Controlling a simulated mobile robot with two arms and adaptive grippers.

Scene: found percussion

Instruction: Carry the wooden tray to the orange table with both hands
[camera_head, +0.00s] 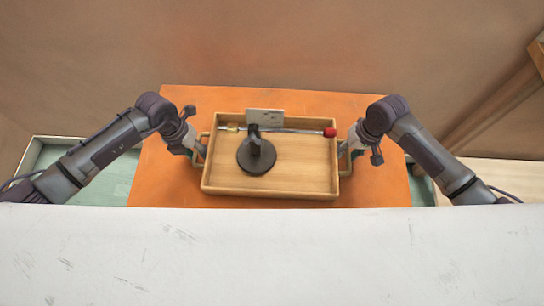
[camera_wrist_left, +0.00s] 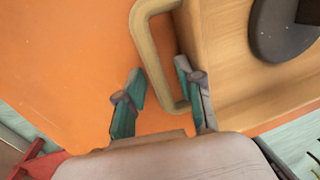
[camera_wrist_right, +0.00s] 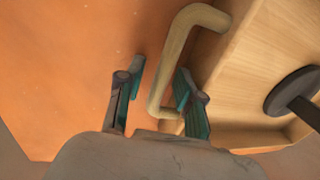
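The wooden tray (camera_head: 305,175) is over the orange table (camera_head: 382,185), level and seemingly resting on it. It holds a black round-based stand (camera_head: 256,157), a thin rod with a red tip (camera_head: 329,132) and a small grey block (camera_head: 265,117). My left gripper (camera_head: 198,153) is at the tray's left handle; in the left wrist view its fingers (camera_wrist_left: 160,92) are apart, one on each side of the handle bar (camera_wrist_left: 150,50). My right gripper (camera_head: 347,153) is at the right handle; in the right wrist view its spread fingers (camera_wrist_right: 158,90) straddle the handle bar (camera_wrist_right: 172,62), with gaps showing.
A white scuffed surface (camera_head: 270,255) fills the near foreground. A pale green surface (camera_head: 110,175) lies below and left of the table. A brown wall (camera_head: 270,45) stands behind. Bare orange tabletop shows on both sides of the tray.

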